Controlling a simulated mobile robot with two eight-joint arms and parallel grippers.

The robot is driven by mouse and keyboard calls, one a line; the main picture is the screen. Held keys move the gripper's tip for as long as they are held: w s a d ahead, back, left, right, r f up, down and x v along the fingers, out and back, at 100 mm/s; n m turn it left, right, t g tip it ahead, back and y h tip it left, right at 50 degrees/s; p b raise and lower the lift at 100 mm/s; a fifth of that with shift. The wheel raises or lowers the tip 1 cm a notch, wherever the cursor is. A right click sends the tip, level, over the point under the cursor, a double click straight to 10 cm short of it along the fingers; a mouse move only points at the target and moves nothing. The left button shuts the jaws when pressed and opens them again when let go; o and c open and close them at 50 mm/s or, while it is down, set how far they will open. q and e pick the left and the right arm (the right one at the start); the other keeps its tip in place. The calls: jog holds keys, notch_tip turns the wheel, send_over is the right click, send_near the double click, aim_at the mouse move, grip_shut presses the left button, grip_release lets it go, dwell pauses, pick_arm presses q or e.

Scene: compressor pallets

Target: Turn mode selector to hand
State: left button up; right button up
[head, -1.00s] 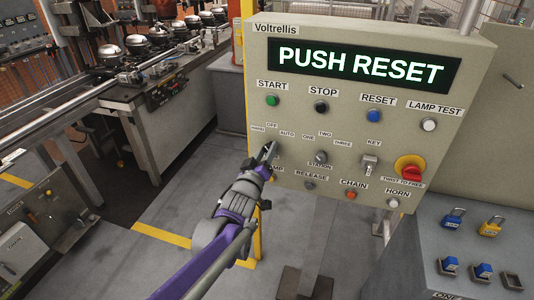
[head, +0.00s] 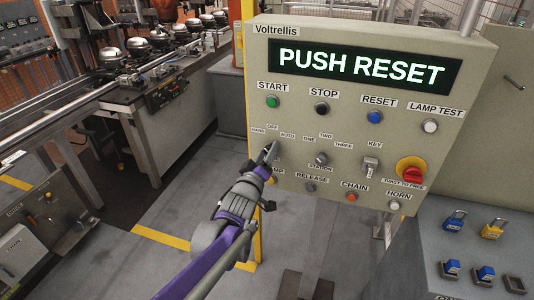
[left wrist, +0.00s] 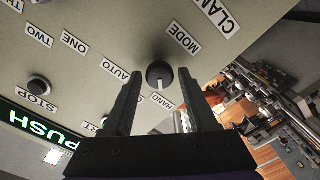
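The mode selector is a round black knob with a white mark, seen in the left wrist view (left wrist: 160,75). Its white mark is on the side facing the HAND label (left wrist: 163,101). My left gripper (left wrist: 162,72) is open, one finger on each side of the knob, with visible gaps. In the head view my left gripper (head: 270,153) is at the lower left of the panel and largely hides the knob. My right gripper is not in view.
The Voltrellis panel (head: 470,75) has a lit PUSH RESET display (head: 362,64). The station selector (head: 320,159), key switch (head: 370,166) and red twist knob (head: 411,172) lie right of the gripper. A yellow post (head: 253,225) stands below the panel. Padlocks (head: 453,219) lie at lower right.

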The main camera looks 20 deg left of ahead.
pick_arm(q)
jog(key=shift+o, duration=0.5)
jog(key=s, duration=1.1)
jog(key=shift+a, duration=0.15)
jog(key=shift+w, duration=0.1)
jog(key=s+f+m+g+p, duration=0.2)
jog(key=s+f+m+g, duration=0.2)
jog(key=s, duration=0.8)
jog(key=s+f+m+g+p, duration=0.3)
jog(key=s+f+g, duration=0.5)
jog(key=s, duration=0.4)
jog(key=shift+s+f+m+g+y, duration=0.2)
jog(key=shift+f+m+g+y, duration=0.1)
jog(key=shift+f+m, duration=0.5)
